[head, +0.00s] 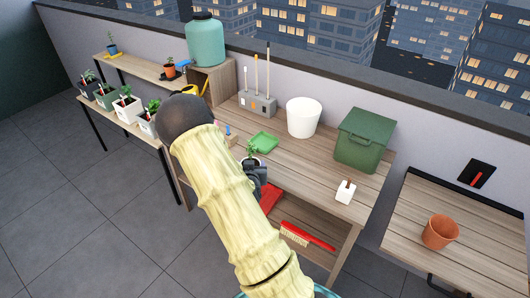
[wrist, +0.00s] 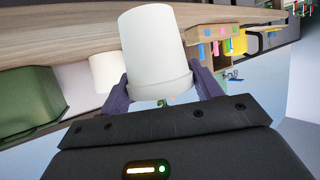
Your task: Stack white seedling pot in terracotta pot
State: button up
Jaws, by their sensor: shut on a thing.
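The white seedling pot (wrist: 155,50) is between the two fingers of my gripper (wrist: 162,90) in the wrist view, which is shut on it. That view is turned over, so the pot's base points up in the picture. In the head view my gripper (head: 256,176) is over the wooden bench, and the green seedling (head: 251,151) shows above it; my arm hides part of the pot. The terracotta pot (head: 440,231) stands upright on the separate wooden table at the right, well away from my gripper. Its opening looks empty.
A red brush (head: 307,236) lies below. The right table (head: 400,215) is mostly clear.

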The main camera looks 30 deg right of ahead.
jog(key=s+a+f+n+t+y, duration=0.1)
jog(key=a+f+n+y, duration=0.2)
jog(key=a, duration=0.6)
jog(key=a+f+n+t+y, duration=0.1)
jog(key=a+f+n+y, duration=0.2)
jog(key=a+f, duration=0.3)
jog(key=a+y, duration=0.1)
jog(key=a, duration=0.3)
jog(key=shift+s+f+n, duration=0.3)
jog(key=shift+s+f, duration=0.05)
jog(key=shift+a, duration=0.1)
